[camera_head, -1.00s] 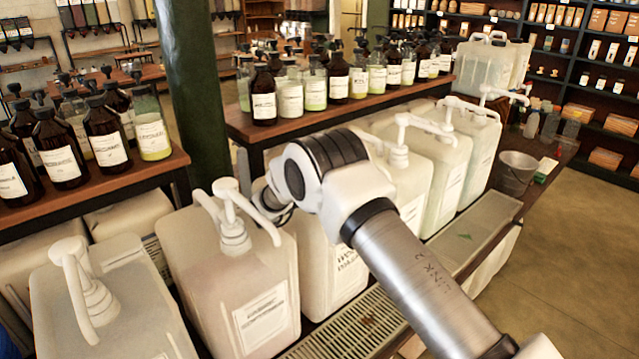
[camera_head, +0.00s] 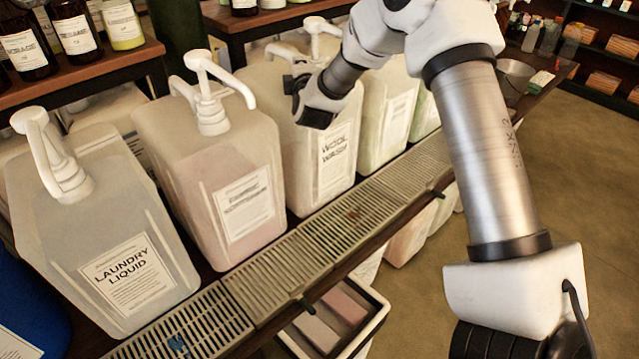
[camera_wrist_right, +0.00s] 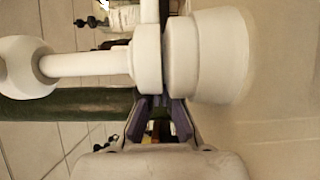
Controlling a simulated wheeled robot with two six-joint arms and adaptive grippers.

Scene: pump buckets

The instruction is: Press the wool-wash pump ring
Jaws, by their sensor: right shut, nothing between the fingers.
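The wool-wash bucket (camera_head: 333,165) is a pale jug labelled "WOOL WASH", in the middle of the row in the head view. My right gripper (camera_head: 297,88) is over its top and hides much of its pump. A white pump part (camera_head: 283,52) shows just behind the gripper. In the right wrist view, a white pump lies sideways, with a round ring (camera_wrist_right: 148,60) beside a wider collar (camera_wrist_right: 210,55). My right gripper's fingertips (camera_wrist_right: 158,108) are shut and empty, close to the ring's edge; I cannot tell if they touch. My left gripper is not in view.
A pink bucket (camera_head: 215,175) with a white pump (camera_head: 210,105) stands left of the wool wash. The laundry-liquid bucket (camera_head: 105,235) is further left. Greenish buckets (camera_head: 385,110) stand to the right. A slatted drip tray (camera_head: 265,280) runs along the front. Bottles stand on shelves behind.

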